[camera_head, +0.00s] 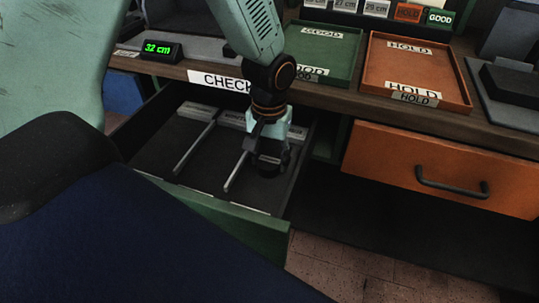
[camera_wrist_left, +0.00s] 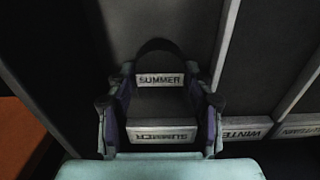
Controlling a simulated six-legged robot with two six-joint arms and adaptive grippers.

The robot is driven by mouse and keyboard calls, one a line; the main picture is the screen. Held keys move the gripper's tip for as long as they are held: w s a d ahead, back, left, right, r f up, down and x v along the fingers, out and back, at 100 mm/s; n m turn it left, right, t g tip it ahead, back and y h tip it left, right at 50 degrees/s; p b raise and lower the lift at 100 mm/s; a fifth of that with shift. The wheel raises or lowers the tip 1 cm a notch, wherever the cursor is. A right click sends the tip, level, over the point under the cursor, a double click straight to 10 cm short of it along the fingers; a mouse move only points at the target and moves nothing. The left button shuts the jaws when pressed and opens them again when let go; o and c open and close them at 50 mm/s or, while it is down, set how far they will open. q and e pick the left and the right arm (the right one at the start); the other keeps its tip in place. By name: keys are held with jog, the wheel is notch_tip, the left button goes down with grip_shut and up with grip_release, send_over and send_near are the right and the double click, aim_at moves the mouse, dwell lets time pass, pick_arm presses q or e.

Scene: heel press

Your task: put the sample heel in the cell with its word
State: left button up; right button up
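The sample heel (camera_wrist_left: 158,52) is dark with a rounded end and a white SUMMER plate. It sits between the fingers of my left gripper (camera_wrist_left: 160,75), which close in on both its sides. A second SUMMER label shows nearer the wrist, in line with the WINTER label (camera_wrist_left: 245,131). In the head view my left gripper (camera_head: 270,160) reaches down into the open drawer (camera_head: 255,228), over its right-hand cell. The heel is hard to tell from the dark fingers there. Whether it touches the cell floor is unclear. My right gripper is out of view.
Metal dividers (camera_head: 194,148) part the drawer's cells. A CHECK sign (camera_head: 225,83) is on the bench edge above. A green GOOD tray (camera_head: 325,50) and an orange HOLD tray (camera_head: 418,65) stand on the bench. An orange drawer (camera_head: 440,168) is shut at the right.

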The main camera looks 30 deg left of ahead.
aim_at(270, 160)
pick_arm(q)
jog(key=o, duration=0.4)
jog(key=shift+w, duration=0.1)
jog(key=shift+r, duration=0.15)
notch_tip(270, 160, up, 12)
jog(key=p, duration=0.4)
